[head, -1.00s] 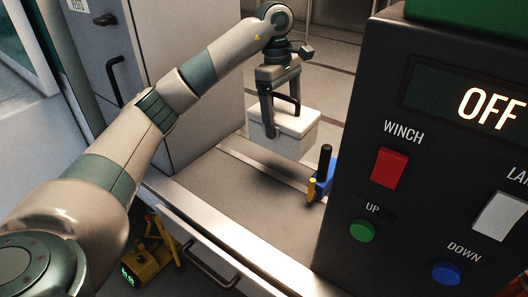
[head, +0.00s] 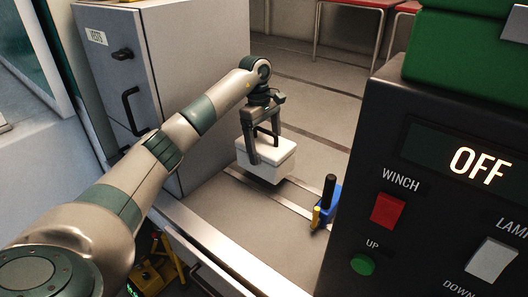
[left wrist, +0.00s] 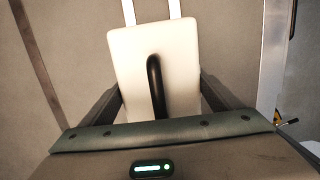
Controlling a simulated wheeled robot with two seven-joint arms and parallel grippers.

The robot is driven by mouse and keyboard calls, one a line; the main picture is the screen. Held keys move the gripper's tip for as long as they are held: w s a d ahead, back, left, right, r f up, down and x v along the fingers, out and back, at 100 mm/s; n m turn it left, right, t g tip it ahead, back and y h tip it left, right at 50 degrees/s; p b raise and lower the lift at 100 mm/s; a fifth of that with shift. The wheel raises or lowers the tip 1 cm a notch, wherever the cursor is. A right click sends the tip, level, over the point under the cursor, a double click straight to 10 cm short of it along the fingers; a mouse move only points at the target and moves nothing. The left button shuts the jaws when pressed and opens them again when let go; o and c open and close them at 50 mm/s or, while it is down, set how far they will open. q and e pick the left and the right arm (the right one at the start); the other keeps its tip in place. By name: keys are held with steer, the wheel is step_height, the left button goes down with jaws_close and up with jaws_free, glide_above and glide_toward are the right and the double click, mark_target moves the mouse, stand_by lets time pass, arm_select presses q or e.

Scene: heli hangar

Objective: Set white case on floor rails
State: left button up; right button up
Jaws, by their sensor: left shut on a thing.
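The white case (head: 276,160), a box with a black handle on its lid, is upright in my left gripper (head: 262,148). The gripper points down, its fingers on either side of the case. In the left wrist view the case (left wrist: 180,75) lies between the fingers, with the handle in the middle. Two pale floor rails (head: 296,206) run along the floor below the case; they also show beyond it in the left wrist view (left wrist: 129,12). I cannot tell whether the case's underside touches them. My right gripper is not in view.
A blue object with a black post (head: 328,200) stands right of the case. A grey cabinet (head: 200,70) stands to the left. A dark control panel (head: 420,190) with buttons fills the right side. Floor beyond the case is clear.

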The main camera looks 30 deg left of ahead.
arm_select(q)
steer(key=shift+w+a+f, duration=0.15)
steer(key=shift+a+f, duration=0.05)
steer(key=shift+a, duration=0.1)
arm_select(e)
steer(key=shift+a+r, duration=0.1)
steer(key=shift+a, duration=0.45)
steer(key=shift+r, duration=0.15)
arm_select(q)
steer(key=shift+f+p, duration=1.2)
steer(key=shift+f, duration=0.8)
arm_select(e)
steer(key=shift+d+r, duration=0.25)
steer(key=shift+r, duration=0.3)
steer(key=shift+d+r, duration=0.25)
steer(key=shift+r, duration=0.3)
